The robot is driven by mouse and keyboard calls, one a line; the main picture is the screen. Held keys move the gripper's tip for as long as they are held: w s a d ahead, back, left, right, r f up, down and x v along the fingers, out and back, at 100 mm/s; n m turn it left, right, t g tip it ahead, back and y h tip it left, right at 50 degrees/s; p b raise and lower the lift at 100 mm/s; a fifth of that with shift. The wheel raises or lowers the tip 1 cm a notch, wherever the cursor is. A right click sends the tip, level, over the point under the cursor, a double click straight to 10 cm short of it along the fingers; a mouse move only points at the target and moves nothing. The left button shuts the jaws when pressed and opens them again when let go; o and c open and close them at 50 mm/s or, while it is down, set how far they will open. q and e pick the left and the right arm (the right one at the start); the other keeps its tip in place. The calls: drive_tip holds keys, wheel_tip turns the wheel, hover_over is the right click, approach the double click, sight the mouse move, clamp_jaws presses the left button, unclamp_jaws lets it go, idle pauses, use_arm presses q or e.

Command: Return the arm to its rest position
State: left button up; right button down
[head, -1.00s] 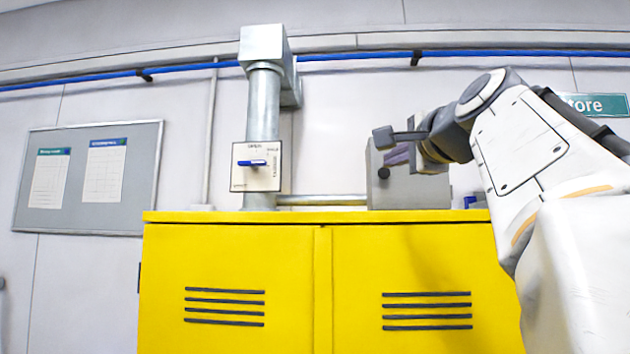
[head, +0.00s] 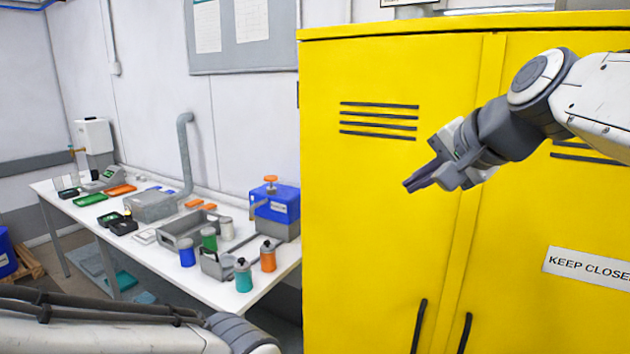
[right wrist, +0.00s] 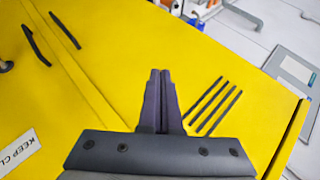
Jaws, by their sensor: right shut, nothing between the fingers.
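My right gripper (head: 408,186) is in front of the yellow cabinet (head: 380,230) in the head view, its arm coming in from the right. Its fingers point left and slightly down. In the right wrist view the two dark fingers (right wrist: 160,75) lie together with nothing between them, and the yellow doors fill most of the view behind them. My left arm shows at the lower left of the head view; its gripper is not visible.
A white workbench (head: 150,250) stands left of the cabinet. It holds a blue box (head: 275,212) with an orange knob, several bottles, trays and a grey duct pipe (head: 186,150). The cabinet has dark handles (head: 419,325) and a "KEEP CLOSED" label (head: 590,270).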

drive_tip(key=s+a+f+n+g+b, duration=0.1)
drive_tip(key=s+a+f+n+g, duration=0.35)
drive_tip(key=f, duration=0.65)
drive_tip(key=s+a+f+n+g+b, duration=0.1)
drive_tip(key=s+a+f+n+g, duration=0.1)
drive_tip(key=s+a+f+n, duration=0.5)
drive_tip(key=s+f+n+g+h, duration=0.2)
drive_tip(key=s+f+n, duration=0.3)
drive_tip(key=s+f, duration=0.8)
drive_tip(key=shift+s+f+g+h+b, duration=0.35)
drive_tip(key=shift+f+g, duration=0.3)
drive_tip(key=shift+f, duration=0.25)
drive_tip(key=shift+d, duration=0.1)
